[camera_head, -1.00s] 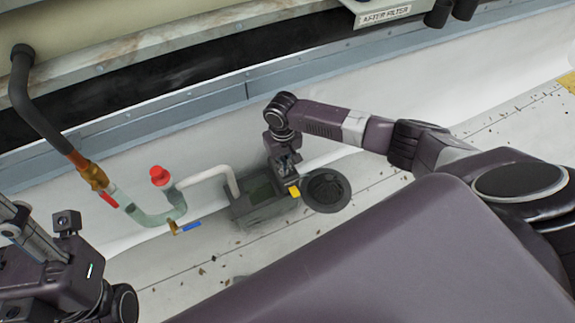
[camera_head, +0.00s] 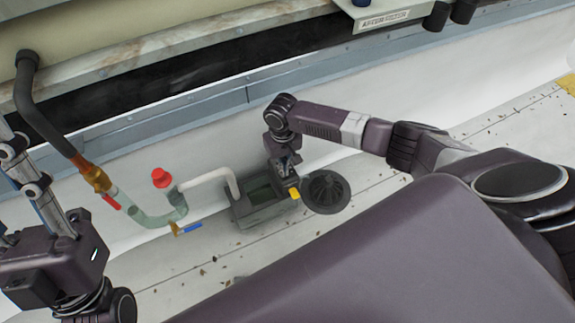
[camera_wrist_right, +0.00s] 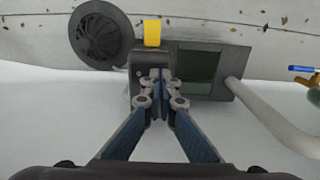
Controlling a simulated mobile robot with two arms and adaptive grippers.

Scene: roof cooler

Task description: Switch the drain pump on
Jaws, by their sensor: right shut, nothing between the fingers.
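The drain pump (camera_head: 262,211) is a dark grey box with a greenish window, low on the roof floor. It also shows in the wrist view (camera_wrist_right: 228,67). A yellow tab (camera_head: 294,193) sits at its right end, also plain in the wrist view (camera_wrist_right: 152,33). My right gripper (camera_head: 288,172) is shut and empty at that end of the pump. In the wrist view its fingertips (camera_wrist_right: 158,76) overlap the dark housing below the tab; I cannot tell whether they touch it. The switch position is not clear. My left gripper (camera_head: 28,178) is partly in view at the left edge, away from the pump.
A round black drain grate (camera_head: 328,191) lies beside the pump. A pale pipe (camera_head: 208,177) joins the pump to a clear trap (camera_head: 155,217) with a red cap (camera_head: 161,177) and a blue-handled valve (camera_head: 190,228). Debris dots the floor.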

